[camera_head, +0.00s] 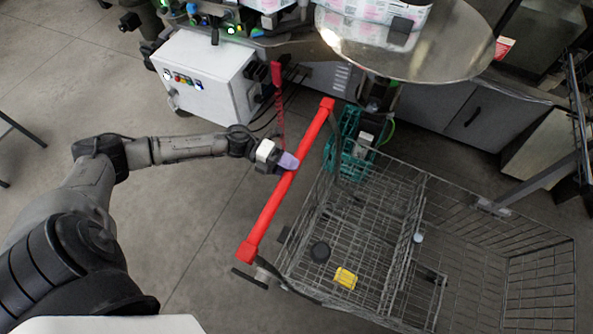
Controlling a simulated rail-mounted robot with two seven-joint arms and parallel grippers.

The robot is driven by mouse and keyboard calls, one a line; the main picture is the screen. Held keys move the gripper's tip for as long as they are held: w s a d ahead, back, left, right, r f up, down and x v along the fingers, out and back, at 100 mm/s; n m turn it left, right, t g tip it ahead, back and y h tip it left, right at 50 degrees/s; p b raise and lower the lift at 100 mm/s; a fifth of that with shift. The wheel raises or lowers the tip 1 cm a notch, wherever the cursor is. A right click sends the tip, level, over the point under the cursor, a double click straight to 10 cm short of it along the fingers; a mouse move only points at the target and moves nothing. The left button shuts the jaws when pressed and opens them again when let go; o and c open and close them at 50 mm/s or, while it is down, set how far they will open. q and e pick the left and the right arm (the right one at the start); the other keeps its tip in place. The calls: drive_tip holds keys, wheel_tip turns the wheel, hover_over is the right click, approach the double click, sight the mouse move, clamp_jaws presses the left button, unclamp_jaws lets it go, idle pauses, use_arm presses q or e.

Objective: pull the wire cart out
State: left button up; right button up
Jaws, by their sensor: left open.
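The wire cart (375,225) stands at the lower right, with its long red handle (266,213) slanting along its left side. My left gripper (288,162) is at the upper half of the red handle, its purple-tipped fingers over or against the bar. It is open; I cannot tell whether the bar lies between the fingers. My right gripper is not in view.
A teal crate (343,150) sits beside the handle's upper end. A white control box (205,78) stands behind my left arm. Grey cabinets (478,115) are at the upper right. The floor (205,215) left of the handle is clear.

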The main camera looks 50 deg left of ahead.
use_arm(q)
drive_tip(key=v, duration=1.1)
idle(0.3)
